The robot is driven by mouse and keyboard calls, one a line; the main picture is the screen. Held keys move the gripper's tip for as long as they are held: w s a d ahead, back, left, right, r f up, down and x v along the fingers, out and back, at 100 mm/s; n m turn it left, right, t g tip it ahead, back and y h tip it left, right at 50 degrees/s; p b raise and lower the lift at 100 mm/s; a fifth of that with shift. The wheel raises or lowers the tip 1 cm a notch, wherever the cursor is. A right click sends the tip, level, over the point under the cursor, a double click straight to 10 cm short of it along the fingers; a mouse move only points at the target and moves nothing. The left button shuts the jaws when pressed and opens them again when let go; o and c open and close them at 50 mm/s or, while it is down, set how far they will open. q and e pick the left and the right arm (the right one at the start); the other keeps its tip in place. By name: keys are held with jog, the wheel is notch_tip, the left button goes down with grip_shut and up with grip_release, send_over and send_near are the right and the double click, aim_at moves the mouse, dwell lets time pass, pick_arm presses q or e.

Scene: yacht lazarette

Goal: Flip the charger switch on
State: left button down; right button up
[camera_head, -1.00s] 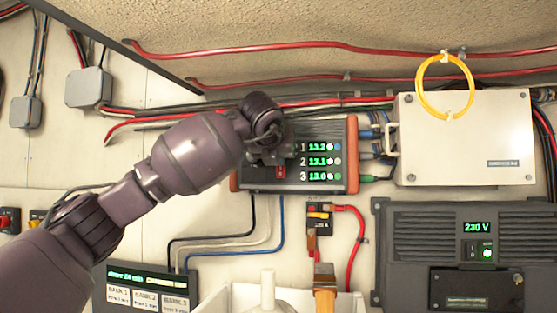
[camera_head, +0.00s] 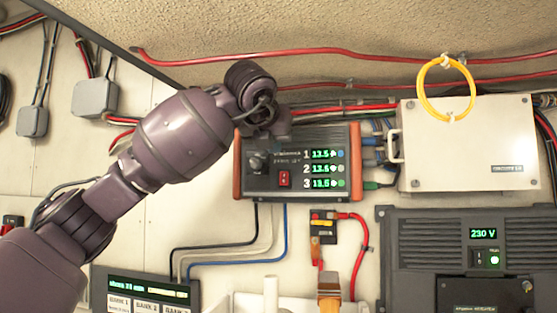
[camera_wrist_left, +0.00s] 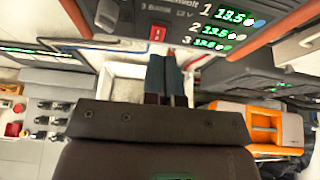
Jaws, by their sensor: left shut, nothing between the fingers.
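The charger (camera_head: 297,191) is a dark box with orange end caps on the wall, with a knob and three green readouts near 13.5. Its red rocker switch (camera_head: 284,179) is in plain view low on the front. I cannot tell which way the rocker is tilted. My left gripper (camera_head: 278,129) is at the charger's upper edge, above the switch and partly hidden by my wrist. In the left wrist view its fingers (camera_wrist_left: 166,66) are shut and empty, pointing towards the charger front, with the red switch (camera_wrist_left: 157,33) just beyond the tips. My right gripper is not in view.
A white box (camera_head: 467,145) with a yellow cable loop (camera_head: 446,90) is right of the charger. A dark inverter (camera_head: 410,235) reading 230 V is below it. Red cables (camera_head: 300,53) run above. A fuse block (camera_head: 323,228) and a display panel (camera_head: 145,285) are lower down.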

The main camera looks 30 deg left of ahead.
pick_arm(q)
jog(key=shift+v, duration=1.25)
